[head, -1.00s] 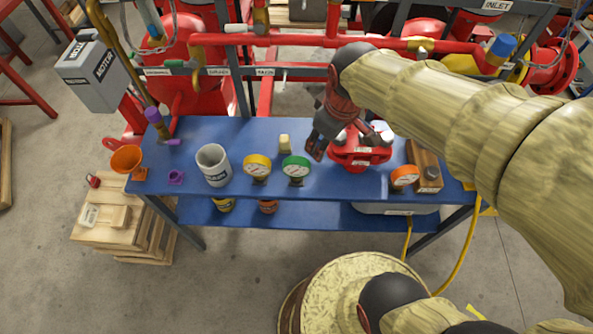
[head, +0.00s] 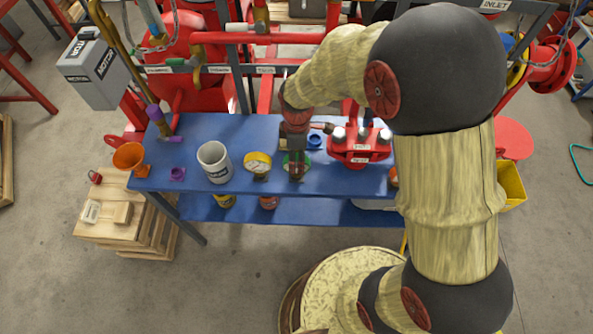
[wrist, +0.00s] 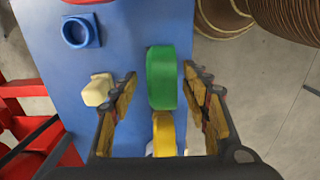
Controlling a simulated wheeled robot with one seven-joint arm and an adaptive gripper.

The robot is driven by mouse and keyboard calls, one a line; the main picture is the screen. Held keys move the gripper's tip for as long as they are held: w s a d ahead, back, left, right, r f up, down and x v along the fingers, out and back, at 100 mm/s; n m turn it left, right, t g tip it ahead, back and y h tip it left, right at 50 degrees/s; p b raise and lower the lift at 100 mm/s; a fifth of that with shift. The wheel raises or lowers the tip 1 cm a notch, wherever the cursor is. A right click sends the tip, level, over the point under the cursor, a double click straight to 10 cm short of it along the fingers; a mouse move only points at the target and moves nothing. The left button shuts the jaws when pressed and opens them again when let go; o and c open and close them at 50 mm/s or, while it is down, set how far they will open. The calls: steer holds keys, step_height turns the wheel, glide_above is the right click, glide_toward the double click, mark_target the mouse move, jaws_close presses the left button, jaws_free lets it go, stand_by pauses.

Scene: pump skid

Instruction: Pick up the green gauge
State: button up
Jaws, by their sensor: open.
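The green gauge (head: 287,164) stands on the blue bench, mostly covered by my gripper (head: 296,170) above it in the head view. In the wrist view the green gauge (wrist: 161,78) shows between my two open fingers, with a gap to each side. My gripper (wrist: 160,78) is open and holds nothing. I cannot tell exactly how far the fingertips reach down beside the gauge. The yellow gauge (wrist: 164,134) is close by the green one and also shows in the head view (head: 257,161), just left of it.
A white mug (head: 213,164) stands left of the gauges. A cream block (wrist: 97,90) lies beside my left finger in the wrist view. A blue fitting (head: 314,141) and a red case (head: 359,151) are behind and right. The bench's front edge is near.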

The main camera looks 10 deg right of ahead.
step_height(320, 180, down, 4)
steer(key=shift+a+f+b, duration=0.1)
steer(key=shift+f+b, duration=0.15)
steer(key=shift+b, duration=0.25)
steer(key=shift+s, duration=0.1)
steer(key=shift+c, duration=0.8)
jaws_close()
